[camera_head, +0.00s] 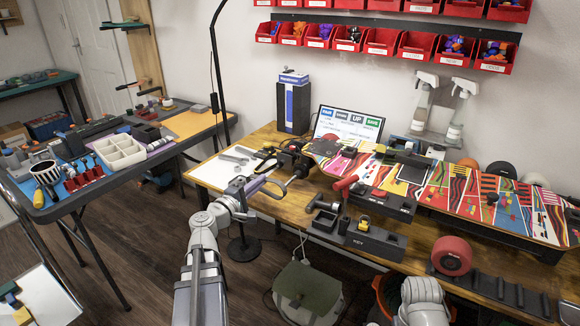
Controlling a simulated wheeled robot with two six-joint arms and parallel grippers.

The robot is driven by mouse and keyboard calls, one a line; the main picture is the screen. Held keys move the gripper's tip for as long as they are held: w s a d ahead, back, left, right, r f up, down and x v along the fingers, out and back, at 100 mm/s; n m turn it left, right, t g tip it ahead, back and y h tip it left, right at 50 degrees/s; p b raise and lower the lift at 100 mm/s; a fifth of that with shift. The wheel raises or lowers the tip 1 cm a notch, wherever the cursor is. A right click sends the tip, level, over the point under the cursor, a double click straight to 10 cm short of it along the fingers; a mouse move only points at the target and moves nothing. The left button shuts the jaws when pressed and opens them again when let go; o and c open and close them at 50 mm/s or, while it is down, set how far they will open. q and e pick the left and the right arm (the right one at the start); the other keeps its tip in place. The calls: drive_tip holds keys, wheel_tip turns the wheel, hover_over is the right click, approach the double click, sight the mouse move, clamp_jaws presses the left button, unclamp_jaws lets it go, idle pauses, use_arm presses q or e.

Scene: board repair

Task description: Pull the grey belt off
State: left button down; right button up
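My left gripper (262,186) reaches in over the front left edge of the wooden workbench. A pale grey-mauve strip, which looks like the grey belt (257,184), shows right at its fingers. I cannot tell whether the fingers are closed on the strip or only beside it. A dark machine with red parts (291,157), which looks like a belt sander, lies on the bench just beyond and to the right of the gripper. Only a pale link of my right arm (421,297) shows at the bottom; its gripper is out of view.
Dark trays (376,240) and a red-handled tool (345,184) lie right of the gripper. A colourful board (470,200) lies along the bench, with a red roll (452,256) in front. A thin black lamp pole (215,70) rises behind my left arm.

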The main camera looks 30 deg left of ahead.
use_arm(q)
drive_tip(key=s+r+p, duration=0.4)
drive_tip(key=r+p, duration=0.1)
drive_tip(key=shift+s+a+r, duration=0.2)
drive_tip(key=shift+s+r, duration=0.1)
drive_tip(key=shift+s, duration=0.1)
idle(0.5)
wheel_tip(320, 180, up, 20)
drive_tip(key=p, duration=2)
drive_tip(key=shift+f, duration=0.15)
